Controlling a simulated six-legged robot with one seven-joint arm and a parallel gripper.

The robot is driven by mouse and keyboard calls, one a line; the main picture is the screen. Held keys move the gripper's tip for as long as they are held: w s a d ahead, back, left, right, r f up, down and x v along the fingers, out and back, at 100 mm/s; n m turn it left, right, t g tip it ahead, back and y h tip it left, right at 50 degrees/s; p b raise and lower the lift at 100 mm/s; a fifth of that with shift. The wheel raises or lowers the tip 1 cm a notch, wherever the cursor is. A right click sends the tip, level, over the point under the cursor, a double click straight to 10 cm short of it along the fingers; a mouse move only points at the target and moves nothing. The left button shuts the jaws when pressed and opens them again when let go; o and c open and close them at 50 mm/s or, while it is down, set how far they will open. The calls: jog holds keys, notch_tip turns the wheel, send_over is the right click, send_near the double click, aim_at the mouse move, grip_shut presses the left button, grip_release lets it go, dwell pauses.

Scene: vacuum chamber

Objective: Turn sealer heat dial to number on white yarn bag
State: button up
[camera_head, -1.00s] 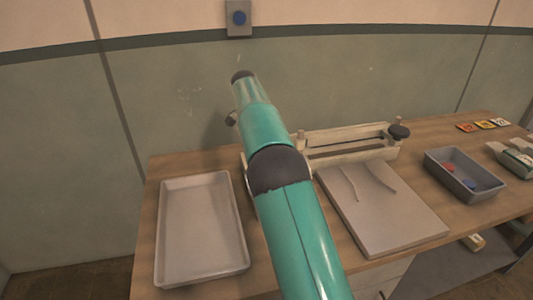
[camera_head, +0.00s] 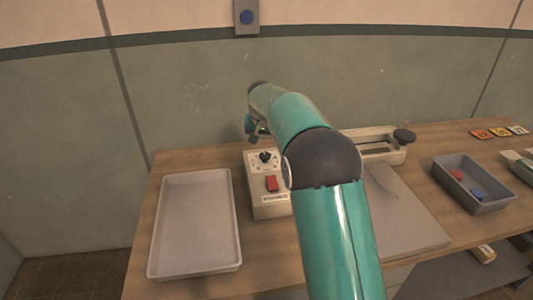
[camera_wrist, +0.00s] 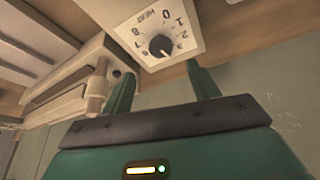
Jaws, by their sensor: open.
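The sealer's control box (camera_head: 269,205) stands on the bench, with a black heat dial (camera_head: 264,157) and a red switch (camera_head: 271,183) on its top. In the wrist view the dial (camera_wrist: 162,46) sits on a white face with printed numbers and the word HEAT. Its exact pointer setting is too small to read surely. My gripper (camera_wrist: 160,80) is open and empty, its fingertips apart from the dial and below it in the picture. In the head view the gripper is small, behind the dial. No white yarn bag can be clearly made out.
An empty white tray (camera_head: 153,250) is left of the control box. The sealer bar (camera_head: 378,152) and a pale flat platform (camera_head: 415,225) are to the right. A grey bin (camera_head: 490,208) holds red and blue pieces. Small numbered cards (camera_head: 499,132) lie at the back right.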

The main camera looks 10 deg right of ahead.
aim_at(265, 155)
jog(key=x, duration=0.8)
jog(key=shift+a+f, duration=0.1)
jog(key=shift+f, duration=0.1)
jog(key=shift+w, duration=0.1)
jog(key=c, duration=0.9)
